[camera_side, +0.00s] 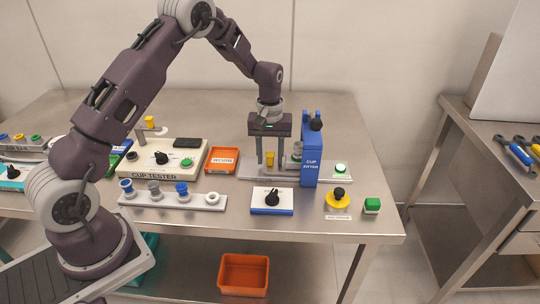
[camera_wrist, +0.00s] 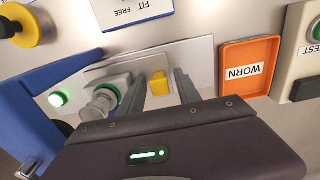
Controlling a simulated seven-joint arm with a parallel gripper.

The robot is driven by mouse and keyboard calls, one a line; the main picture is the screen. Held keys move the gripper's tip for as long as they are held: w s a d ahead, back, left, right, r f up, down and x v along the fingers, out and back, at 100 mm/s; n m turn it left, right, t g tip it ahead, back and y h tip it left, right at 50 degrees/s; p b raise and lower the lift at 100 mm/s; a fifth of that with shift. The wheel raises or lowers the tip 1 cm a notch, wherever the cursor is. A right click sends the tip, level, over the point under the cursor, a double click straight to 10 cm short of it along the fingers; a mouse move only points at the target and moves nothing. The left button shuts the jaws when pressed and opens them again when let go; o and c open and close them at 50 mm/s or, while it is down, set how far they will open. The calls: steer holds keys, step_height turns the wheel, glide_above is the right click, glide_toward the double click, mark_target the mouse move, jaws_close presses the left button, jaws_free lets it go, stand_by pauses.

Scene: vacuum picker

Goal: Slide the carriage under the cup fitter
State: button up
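The blue cup fitter (camera_side: 310,160) stands upright on the right part of a pale base plate, with a black knob on its top. In the wrist view its blue body (camera_wrist: 40,120) is at the left. The carriage (camera_wrist: 120,72) is a pale plate bearing a yellow block (camera_wrist: 158,82) and a grey stepped cup piece (camera_wrist: 101,101) in a green ring. The cup piece is beside the fitter, on its left in the side view. My gripper (camera_side: 271,163) points down with a finger on each side of the yellow block (camera_side: 269,160). Gaps show between block and fingers.
An orange WORN tray (camera_side: 222,161) and the cup tester (camera_side: 160,158) lie left. A rack (camera_side: 205,202) with several cups, a FIT/FREE switch box (camera_side: 272,210), a yellow-based black button (camera_side: 338,203) and a green-topped block (camera_side: 372,206) are in front. A green-lit button (camera_side: 340,169) is right of the fitter.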

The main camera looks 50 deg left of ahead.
step_height(320, 180, up, 7)
steer(key=shift+r, duration=0.1)
stand_by(0.3)
